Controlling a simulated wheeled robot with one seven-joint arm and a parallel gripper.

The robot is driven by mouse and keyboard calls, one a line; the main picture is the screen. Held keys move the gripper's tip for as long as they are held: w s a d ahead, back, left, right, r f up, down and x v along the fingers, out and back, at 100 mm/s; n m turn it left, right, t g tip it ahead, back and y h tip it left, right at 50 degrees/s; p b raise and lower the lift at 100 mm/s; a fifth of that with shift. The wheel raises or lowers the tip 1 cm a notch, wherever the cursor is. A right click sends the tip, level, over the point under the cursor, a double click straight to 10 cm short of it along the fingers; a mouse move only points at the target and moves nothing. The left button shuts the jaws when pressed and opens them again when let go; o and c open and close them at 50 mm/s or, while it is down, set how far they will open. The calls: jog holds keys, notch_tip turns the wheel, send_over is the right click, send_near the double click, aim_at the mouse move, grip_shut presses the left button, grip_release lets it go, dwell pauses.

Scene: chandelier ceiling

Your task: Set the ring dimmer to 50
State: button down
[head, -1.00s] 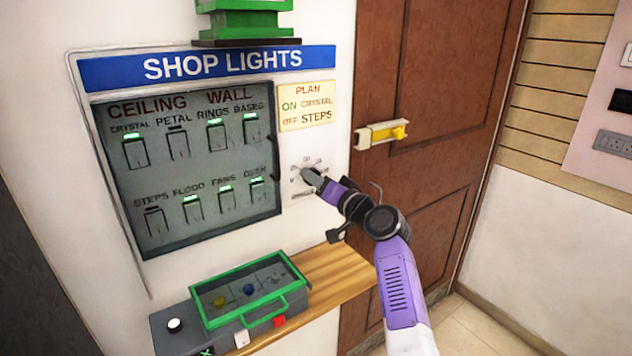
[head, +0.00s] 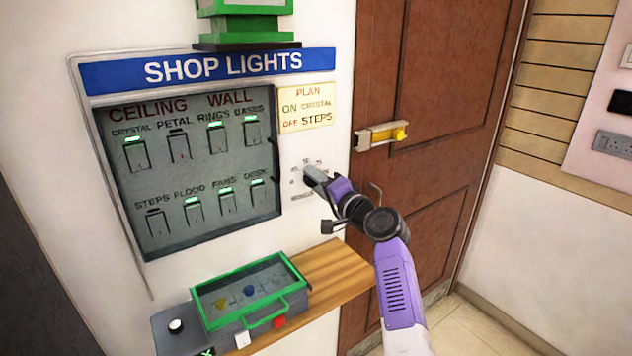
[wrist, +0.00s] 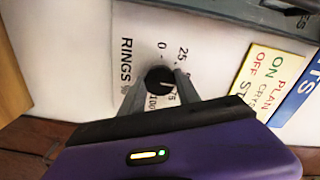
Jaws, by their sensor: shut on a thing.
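The ring dimmer is a small round black knob (wrist: 160,80) on a white plate (head: 297,192), right of the switch panel. In the wrist view, the plate reads RINGS, with 0, 25 and 100 around the knob; a partly covered mark looks like 75. The 50 mark does not show clearly there, and I cannot tell which mark the knob points to. My gripper (wrist: 158,86) is shut on the knob, with a finger on each side. In the head view, my gripper (head: 311,174) covers most of the knob.
The SHOP LIGHTS panel (head: 188,172) has several switches, some lit green. A yellow PLAN note (head: 306,107) hangs above the dimmer. A green-framed box (head: 250,290) sits on the wooden shelf (head: 325,268) below. A brown door with a yellow-tipped latch (head: 381,135) is at right.

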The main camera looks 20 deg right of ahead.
jog(key=c, duration=0.9)
grip_release()
jog(key=shift+b+v, duration=0.55)
jog(key=shift+v, duration=3.4)
jog(key=shift+d, duration=0.1)
